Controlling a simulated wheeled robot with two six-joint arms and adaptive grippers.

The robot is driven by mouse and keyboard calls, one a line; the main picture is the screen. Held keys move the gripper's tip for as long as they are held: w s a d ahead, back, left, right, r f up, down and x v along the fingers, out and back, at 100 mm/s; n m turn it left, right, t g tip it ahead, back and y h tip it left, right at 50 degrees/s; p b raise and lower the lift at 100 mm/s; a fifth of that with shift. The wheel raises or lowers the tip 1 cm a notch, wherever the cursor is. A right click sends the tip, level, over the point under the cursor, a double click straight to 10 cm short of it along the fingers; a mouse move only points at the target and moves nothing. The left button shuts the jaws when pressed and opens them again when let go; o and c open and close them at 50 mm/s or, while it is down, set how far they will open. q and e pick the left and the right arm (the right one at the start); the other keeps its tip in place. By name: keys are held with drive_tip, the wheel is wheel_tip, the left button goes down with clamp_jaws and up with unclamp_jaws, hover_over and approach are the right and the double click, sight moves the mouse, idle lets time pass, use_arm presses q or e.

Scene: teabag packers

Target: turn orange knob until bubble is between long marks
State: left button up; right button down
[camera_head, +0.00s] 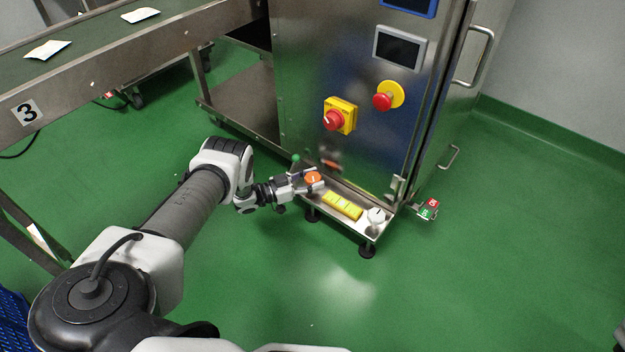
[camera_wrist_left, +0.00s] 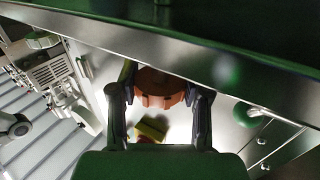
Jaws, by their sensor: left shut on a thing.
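The orange knob (camera_head: 313,177) sits at the left end of a low steel ledge at the machine's foot. My left gripper (camera_head: 308,182) is shut on it. In the left wrist view the orange knob (camera_wrist_left: 160,88) lies between the two fingers of my left gripper (camera_wrist_left: 160,98), one on each side. A yellow level (camera_head: 343,206) lies on the ledge to the right of the knob. Its bubble and marks are too small to read. In the left wrist view only part of a yellow thing (camera_wrist_left: 150,131) shows below the knob. My right gripper is not in view.
A white knob (camera_head: 376,215) stands at the ledge's right end. The steel machine (camera_head: 300,90) rises behind, with a red knob on yellow (camera_head: 334,119) and a red button (camera_head: 382,101). A conveyor (camera_head: 110,55) is at upper left. The green floor in front is clear.

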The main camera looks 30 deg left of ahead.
use_arm(q)
drive_tip(key=o, duration=1.2)
drive_tip(key=shift+c, duration=0.2)
drive_tip(key=v, duration=1.2)
drive_tip(key=shift+w, duration=0.1)
